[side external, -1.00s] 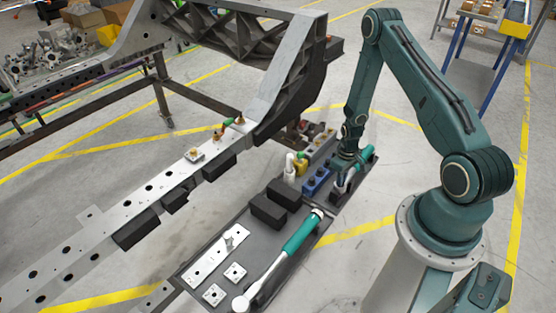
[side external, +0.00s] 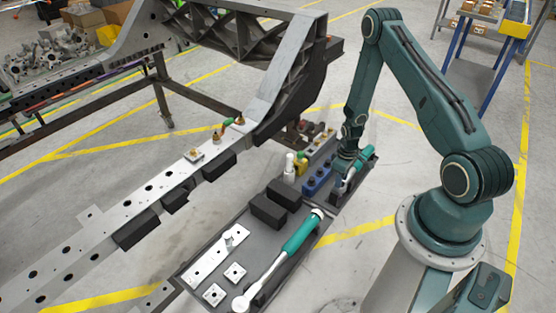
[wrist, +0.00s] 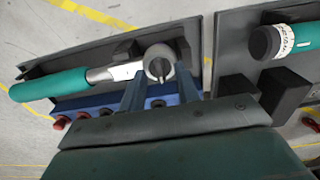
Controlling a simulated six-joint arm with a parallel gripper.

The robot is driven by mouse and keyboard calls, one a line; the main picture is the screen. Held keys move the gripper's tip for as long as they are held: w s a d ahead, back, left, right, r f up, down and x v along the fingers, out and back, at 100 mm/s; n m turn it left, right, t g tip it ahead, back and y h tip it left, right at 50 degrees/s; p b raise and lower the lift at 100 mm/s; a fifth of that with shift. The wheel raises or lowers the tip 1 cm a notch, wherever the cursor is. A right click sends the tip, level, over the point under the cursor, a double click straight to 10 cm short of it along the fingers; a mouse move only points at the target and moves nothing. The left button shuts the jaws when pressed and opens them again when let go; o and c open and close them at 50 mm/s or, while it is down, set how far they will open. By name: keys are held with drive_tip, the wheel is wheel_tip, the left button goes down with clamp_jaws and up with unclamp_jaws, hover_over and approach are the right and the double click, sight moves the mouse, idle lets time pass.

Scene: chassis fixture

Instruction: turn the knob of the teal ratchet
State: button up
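The teal ratchet lies in the far tray. In the wrist view its teal handle (wrist: 50,85) points left, and its silver shaft leads to a round head with a small grey knob (wrist: 160,68). In the side view its teal handle (side external: 364,156) shows beside my gripper (side external: 341,188). My gripper's blue-grey fingers (wrist: 162,82) are spread, one to each side of the head, with the knob between them. I see gaps beside the knob. Whether the fingertips touch the head is not clear.
A larger teal-handled wrench (side external: 302,233) lies in the near tray (side external: 214,232), with black blocks (side external: 268,210) and metal plates. A blue socket holder (side external: 316,182) stands close left of my gripper. The metal chassis rail (side external: 120,212) runs along the left.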

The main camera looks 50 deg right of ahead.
idle(0.3)
wheel_tip(320, 180, up, 14)
idle(1.0)
drive_tip(key=shift+f, duration=0.1)
drive_tip(key=a+r+t, duration=0.1)
drive_tip(key=a+r, duration=0.3)
drive_tip(key=r, duration=0.4)
drive_tip(key=w+a+r+t+h, duration=0.1)
drive_tip(key=a+r, duration=0.3)
drive_tip(key=r, duration=0.3)
drive_tip(key=a+r+t, duration=0.1)
drive_tip(key=a+r, duration=0.3)
drive_tip(key=r, duration=0.4)
drive_tip(key=s+a+r+t+y, duration=0.1)
drive_tip(key=s+a+r+t, duration=0.1)
drive_tip(key=s+a+r, duration=0.8)
drive_tip(key=s+a, duration=0.1)
drive_tip(key=s, duration=0.2)
drive_tip(key=shift+s+r+t, duration=0.3)
drive_tip(key=shift+s+r, duration=0.05)
